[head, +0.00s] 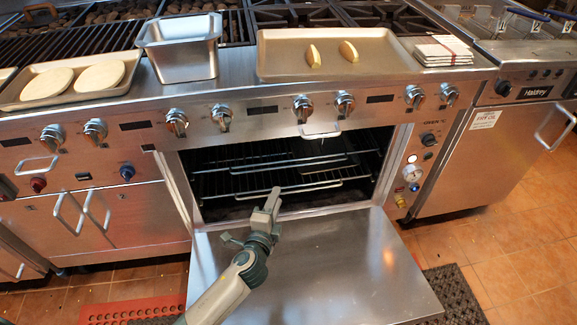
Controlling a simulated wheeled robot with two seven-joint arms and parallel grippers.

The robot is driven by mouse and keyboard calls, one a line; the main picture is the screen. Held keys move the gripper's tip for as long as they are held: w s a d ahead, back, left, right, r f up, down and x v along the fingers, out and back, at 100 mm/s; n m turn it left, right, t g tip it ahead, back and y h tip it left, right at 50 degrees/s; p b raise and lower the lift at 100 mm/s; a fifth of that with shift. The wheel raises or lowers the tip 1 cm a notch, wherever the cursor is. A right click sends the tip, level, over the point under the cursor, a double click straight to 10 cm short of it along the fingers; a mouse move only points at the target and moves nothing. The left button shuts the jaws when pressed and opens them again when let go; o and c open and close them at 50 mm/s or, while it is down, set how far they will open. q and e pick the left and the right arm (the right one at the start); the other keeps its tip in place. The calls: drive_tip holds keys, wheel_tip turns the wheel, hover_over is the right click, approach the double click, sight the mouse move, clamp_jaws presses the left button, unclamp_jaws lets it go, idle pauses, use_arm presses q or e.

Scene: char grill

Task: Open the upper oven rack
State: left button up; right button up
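The oven (391,165) is open, with its door (350,265) folded down flat towards me. Inside, the upper oven rack (268,164) is a dark wire rack with a pale front bar. A lower rack (310,187) with a similar bar sits beneath it. Both lie inside the cavity. My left gripper (272,201) is above the open door, in front of the oven mouth and lower in the picture than the upper rack. It appears apart from the racks and holds nothing visible. Its finger gap is unclear from this angle. My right gripper is out of view.
A tray (280,60) with two wedges and a metal pan (183,62) stand on top. A fryer (500,150) is at the right.

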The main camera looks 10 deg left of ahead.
sight(288, 166)
use_arm(q)
drive_tip(key=shift+w, duration=0.15)
drive_tip(key=shift+w+f+b, duration=0.5)
drive_tip(key=shift+w, duration=2.3)
drive_tip(key=shift+w+f+b, duration=0.5)
drive_tip(key=shift+w+f, duration=0.05)
drive_tip(key=shift+w, duration=2.25)
drive_tip(key=shift+w+f+b, duration=0.5)
drive_tip(key=shift+w, duration=2.3)
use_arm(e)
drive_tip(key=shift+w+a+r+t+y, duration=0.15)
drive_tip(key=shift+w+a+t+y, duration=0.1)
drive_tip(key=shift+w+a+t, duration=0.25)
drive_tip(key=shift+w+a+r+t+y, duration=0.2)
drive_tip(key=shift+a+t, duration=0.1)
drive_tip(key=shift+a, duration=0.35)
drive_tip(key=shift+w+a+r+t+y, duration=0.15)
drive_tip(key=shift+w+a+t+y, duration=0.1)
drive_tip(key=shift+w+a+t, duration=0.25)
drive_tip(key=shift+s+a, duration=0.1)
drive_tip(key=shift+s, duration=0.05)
use_arm(q)
clamp_jaws()
drive_tip(key=shift+s, duration=0.1)
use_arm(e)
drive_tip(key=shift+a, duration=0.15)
